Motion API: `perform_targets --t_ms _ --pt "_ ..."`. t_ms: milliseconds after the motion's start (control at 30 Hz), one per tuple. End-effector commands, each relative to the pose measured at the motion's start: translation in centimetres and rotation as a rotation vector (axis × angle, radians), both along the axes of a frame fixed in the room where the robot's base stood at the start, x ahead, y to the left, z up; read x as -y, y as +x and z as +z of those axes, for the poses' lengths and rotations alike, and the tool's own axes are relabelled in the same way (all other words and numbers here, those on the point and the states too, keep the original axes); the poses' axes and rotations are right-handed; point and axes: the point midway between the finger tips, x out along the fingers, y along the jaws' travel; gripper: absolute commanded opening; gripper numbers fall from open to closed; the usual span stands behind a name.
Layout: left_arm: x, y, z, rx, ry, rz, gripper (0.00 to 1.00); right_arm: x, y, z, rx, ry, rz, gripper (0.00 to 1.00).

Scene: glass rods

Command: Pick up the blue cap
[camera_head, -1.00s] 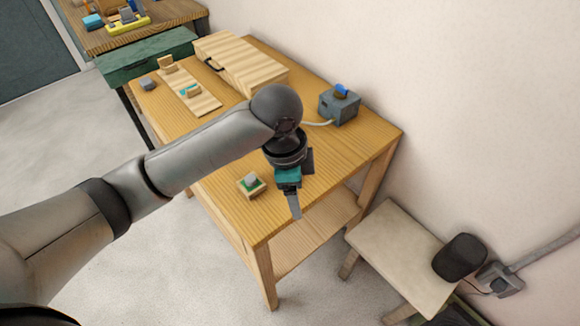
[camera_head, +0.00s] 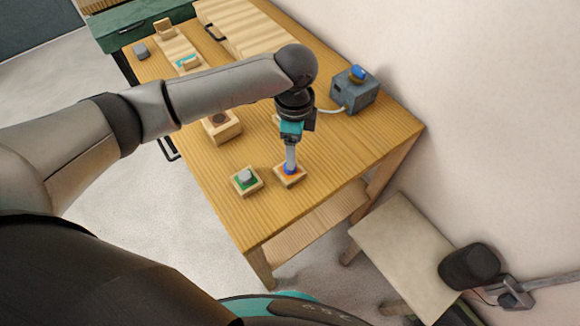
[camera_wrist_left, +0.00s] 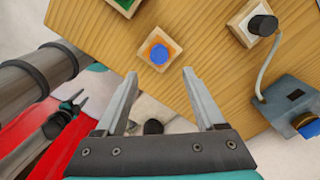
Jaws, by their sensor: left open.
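A blue cap (camera_head: 290,168) sits on a small wooden block near the table's front right edge. In the left wrist view the blue cap (camera_wrist_left: 159,55) has an orange ring around it. My left gripper (camera_head: 291,165) points down over this block in the head view, its fingertips overlapping the cap there. In the left wrist view the left gripper (camera_wrist_left: 160,72) is open, with nothing between its fingers, and the cap shows beyond the fingertips. A second blue piece (camera_head: 358,73) lies on a grey box; it also shows in the left wrist view (camera_wrist_left: 306,124).
Left of the cap's block is a block with a green pad (camera_head: 246,180). The grey box (camera_head: 352,94) has a pale hose. A larger wooden block (camera_head: 223,127) stands behind. A dark two-pronged part (camera_wrist_left: 72,107) shows over red; I cannot tell its state.

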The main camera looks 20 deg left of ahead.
Motion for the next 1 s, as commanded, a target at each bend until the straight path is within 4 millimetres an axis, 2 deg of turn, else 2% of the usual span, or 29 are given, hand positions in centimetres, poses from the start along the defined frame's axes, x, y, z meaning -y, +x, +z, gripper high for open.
perform_targets --t_ms 233,533,833,1000 --pt "-0.2 -0.1 -1.8 -0.001 0.001 0.000 0.71 -0.2 2.4 -0.1 0.041 0.005 0.000 0.50" --pt "-0.8 -0.3 -6.0 -0.001 0.002 0.001 0.71 -0.2 2.1 -0.8 0.036 0.005 0.001 0.50" --pt "-0.7 -0.3 -6.3 0.001 0.000 -0.001 0.71 -0.2 1.5 -0.8 0.026 0.004 0.001 0.50" --pt "-0.8 -0.3 -6.3 0.001 0.000 -0.001 0.52 -0.2 1.5 -0.8 0.025 0.003 0.001 0.50"
